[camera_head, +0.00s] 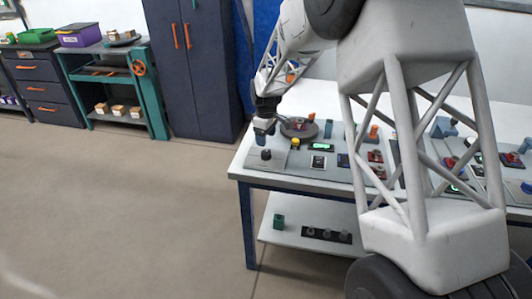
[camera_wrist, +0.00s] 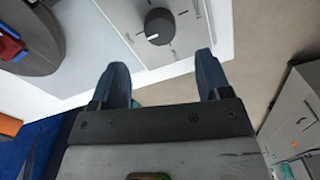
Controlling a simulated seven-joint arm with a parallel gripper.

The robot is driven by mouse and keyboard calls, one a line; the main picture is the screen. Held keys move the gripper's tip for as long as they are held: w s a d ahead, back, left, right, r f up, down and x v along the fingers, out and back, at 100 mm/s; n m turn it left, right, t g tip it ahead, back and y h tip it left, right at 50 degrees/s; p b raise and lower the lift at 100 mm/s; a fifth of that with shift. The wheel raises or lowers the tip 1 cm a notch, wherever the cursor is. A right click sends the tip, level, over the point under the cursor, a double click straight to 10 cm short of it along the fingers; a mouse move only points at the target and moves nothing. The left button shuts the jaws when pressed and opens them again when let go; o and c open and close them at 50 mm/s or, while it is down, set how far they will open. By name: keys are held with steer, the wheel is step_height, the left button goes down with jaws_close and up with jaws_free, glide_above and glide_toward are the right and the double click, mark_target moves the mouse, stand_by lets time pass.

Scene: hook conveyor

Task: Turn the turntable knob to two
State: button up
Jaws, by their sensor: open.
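The black turntable knob (camera_wrist: 159,26) shows in the wrist view on a light grey panel (camera_wrist: 124,12) with printed marks around the dial. A white line on the knob points to the lower left in that view; the printing is too small to read. In the head view, the knob (camera_head: 266,154) sits at the table's left front corner. My gripper (camera_wrist: 160,65) is open and empty, with its blue fingers apart and the knob beyond the gap between them. In the head view, my gripper (camera_head: 264,130) is above the knob, apart from it.
The round dark turntable (camera_head: 299,128) stands behind the panel, with a red and blue item (camera_wrist: 10,42) on it. A yellow button (camera_head: 295,143), a green-lit display (camera_head: 321,147) and several other devices lie to the right on the white table (camera_head: 249,140).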

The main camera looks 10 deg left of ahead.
mark_target(266, 152)
steer(key=shift+f, duration=0.15)
steer(key=shift+f, duration=3.75)
steer(key=shift+c, duration=0.3)
steer(key=c, duration=0.9)
steer(key=shift+o, duration=0.2)
